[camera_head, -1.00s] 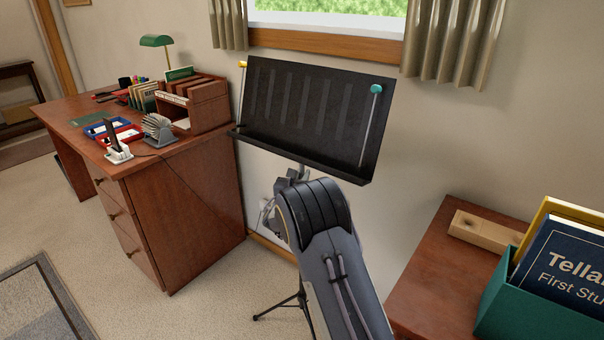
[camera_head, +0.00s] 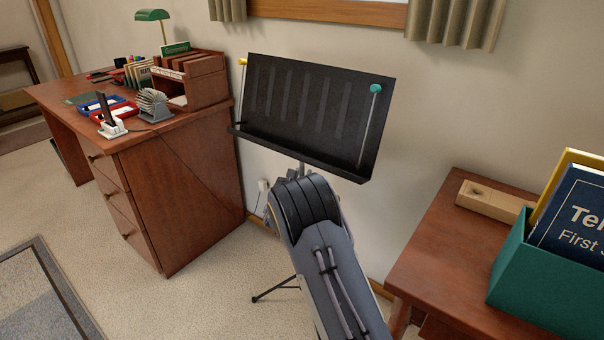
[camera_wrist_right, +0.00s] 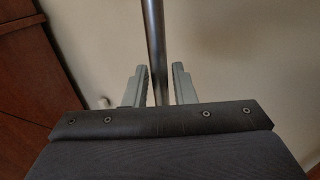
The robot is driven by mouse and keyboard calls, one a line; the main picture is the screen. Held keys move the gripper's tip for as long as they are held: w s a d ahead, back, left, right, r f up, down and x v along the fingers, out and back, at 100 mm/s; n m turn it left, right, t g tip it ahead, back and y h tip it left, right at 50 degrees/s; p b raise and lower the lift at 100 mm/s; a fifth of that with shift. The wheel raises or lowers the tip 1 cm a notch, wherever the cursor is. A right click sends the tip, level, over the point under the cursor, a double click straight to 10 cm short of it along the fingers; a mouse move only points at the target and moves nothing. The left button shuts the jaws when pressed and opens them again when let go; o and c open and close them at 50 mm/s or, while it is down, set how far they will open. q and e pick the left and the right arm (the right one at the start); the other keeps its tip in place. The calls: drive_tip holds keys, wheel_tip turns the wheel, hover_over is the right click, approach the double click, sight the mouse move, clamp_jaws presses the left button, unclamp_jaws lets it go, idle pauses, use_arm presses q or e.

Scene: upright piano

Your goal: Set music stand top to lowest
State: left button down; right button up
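The black music stand top (camera_head: 318,105), with a ledge along its lower edge, stands tilted in front of the wall in the head view. My right arm covers most of the stand below it; one tripod leg (camera_head: 275,291) shows. In the right wrist view the metal pole (camera_wrist_right: 154,35) runs between the fingers of my right gripper (camera_wrist_right: 160,70). My left gripper is not in view.
A wooden desk (camera_head: 175,200) with stationery and a green lamp (camera_head: 153,15) stands at the left. A brown table (camera_head: 440,240) with a wooden block (camera_head: 492,201) and a green box (camera_head: 545,287) of books is at the right.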

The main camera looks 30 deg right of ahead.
drive_tip(key=shift+o, duration=0.5)
drive_tip(key=shift+r, duration=0.25)
drive_tip(key=shift+s+a, duration=0.2)
drive_tip(key=p+v, duration=0.1)
drive_tip(key=v, duration=0.6)
drive_tip(key=shift+s+a+f, duration=0.1)
